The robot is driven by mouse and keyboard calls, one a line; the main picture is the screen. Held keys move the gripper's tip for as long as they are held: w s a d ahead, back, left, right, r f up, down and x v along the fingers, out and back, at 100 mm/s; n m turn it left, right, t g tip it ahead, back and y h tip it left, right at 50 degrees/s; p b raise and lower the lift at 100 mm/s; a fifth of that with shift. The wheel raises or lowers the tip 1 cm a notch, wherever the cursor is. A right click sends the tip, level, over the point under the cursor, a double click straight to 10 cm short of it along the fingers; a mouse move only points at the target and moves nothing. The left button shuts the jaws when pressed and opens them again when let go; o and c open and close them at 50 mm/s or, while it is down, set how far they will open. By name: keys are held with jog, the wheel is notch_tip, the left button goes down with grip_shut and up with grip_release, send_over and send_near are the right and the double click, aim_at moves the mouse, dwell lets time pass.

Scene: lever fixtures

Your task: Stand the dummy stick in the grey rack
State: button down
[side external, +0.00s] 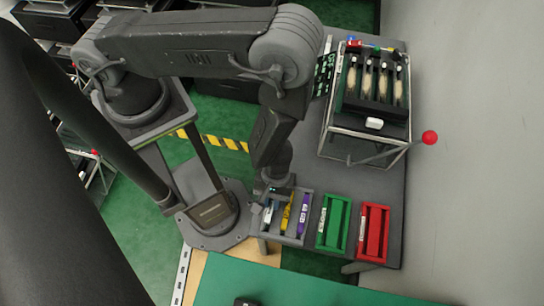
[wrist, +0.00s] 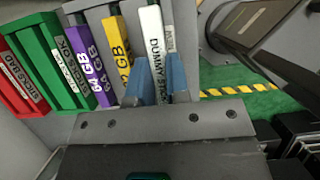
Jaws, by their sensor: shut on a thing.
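My gripper (wrist: 160,78) has blue fingers shut on the white dummy stick (wrist: 153,38), whose label reads "DUMMY STICK". The stick is at the grey rack (wrist: 88,10), beside the yellow stick (wrist: 118,45) and the purple stick (wrist: 89,65). In the side external view my gripper (side external: 271,192) points down at the left end of the grey rack (side external: 282,238), and the white dummy stick (side external: 268,212) shows at that end. The stick's lower end is hidden, so I cannot tell whether it rests on the rack floor.
A green rack (side external: 347,221) and a red rack (side external: 386,235) stand right of the grey one. Behind them is a metal-framed fixture (side external: 352,130) with several slots and a red-knobbed lever (side external: 429,138). The grey tabletop between fixture and racks is mostly clear.

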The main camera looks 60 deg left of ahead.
jog(key=shift+f, duration=1.2)
jog(key=c, duration=1)
grip_release()
jog(key=v, duration=1.3)
jog(key=shift+w+a+r, duration=0.1)
jog(key=shift+a+r, duration=0.05)
jog(key=shift+r, duration=0.2)
jog(key=shift+w, duration=0.1)
